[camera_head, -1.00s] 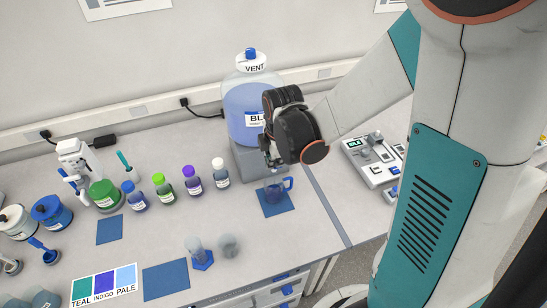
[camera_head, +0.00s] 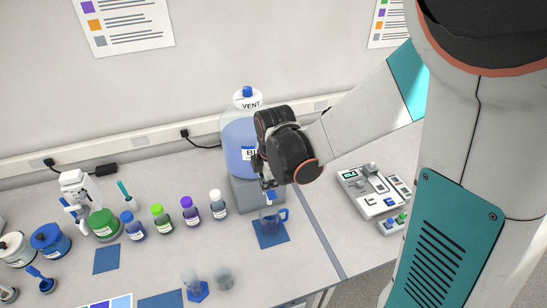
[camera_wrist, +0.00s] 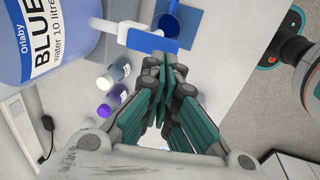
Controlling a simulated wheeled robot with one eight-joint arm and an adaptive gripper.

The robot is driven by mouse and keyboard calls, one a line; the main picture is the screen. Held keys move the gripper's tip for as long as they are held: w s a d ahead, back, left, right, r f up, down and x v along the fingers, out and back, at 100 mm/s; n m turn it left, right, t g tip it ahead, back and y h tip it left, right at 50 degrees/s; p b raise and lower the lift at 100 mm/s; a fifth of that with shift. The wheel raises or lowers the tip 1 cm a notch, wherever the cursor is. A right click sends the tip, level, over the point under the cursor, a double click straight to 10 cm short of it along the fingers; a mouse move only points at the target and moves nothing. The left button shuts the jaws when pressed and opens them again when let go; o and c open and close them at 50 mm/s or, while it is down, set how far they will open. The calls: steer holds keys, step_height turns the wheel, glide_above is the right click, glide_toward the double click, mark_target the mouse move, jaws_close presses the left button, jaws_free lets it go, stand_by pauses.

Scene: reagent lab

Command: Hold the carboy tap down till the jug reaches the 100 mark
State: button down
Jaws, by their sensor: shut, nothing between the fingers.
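The carboy (camera_head: 238,132) holds blue liquid and stands on a grey block; its label reads BLUE in the wrist view (camera_wrist: 40,45). Its tap has a blue lever (camera_wrist: 152,41) on a white spout. The jug (camera_head: 270,217) stands on a blue mat (camera_head: 270,238) below the tap; it also shows in the wrist view (camera_wrist: 169,24), partly covered by the lever. The jug looks blue, but I cannot read its marks or level. My gripper (camera_wrist: 163,72) is shut and empty, its fingertips close to the lever. I cannot tell whether they touch it.
Several small bottles (camera_head: 190,209) stand left of the carboy block. A grey device (camera_head: 373,190) lies to the right. Two small glass vessels (camera_head: 223,276) stand near the front edge. Another blue mat (camera_head: 106,259) lies bare at left.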

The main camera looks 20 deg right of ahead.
steer(key=w+v, duration=0.2)
steer(key=v, duration=0.8)
steer(key=shift+r, duration=0.25)
stand_by(1.2)
steer(key=m+t+b, duration=0.2)
steer(key=m+b, duration=0.7)
steer(key=b, duration=0.5)
glide_toward(269, 198)
steer(key=s+d, duration=0.2)
steer(key=s, duration=0.2)
steer(key=s+f+m+t+b, duration=0.2)
steer(key=s+f+m+b, duration=0.5)
steer(key=f+m+b, duration=0.2)
steer(key=shift+d+f+t+b, duration=0.3)
steer(key=shift+d+f+b, duration=0.2)
steer(key=shift+f, duration=0.1)
steer(key=c, duration=2.3)
jaws_free()
steer(key=shift+s, duration=0.15)
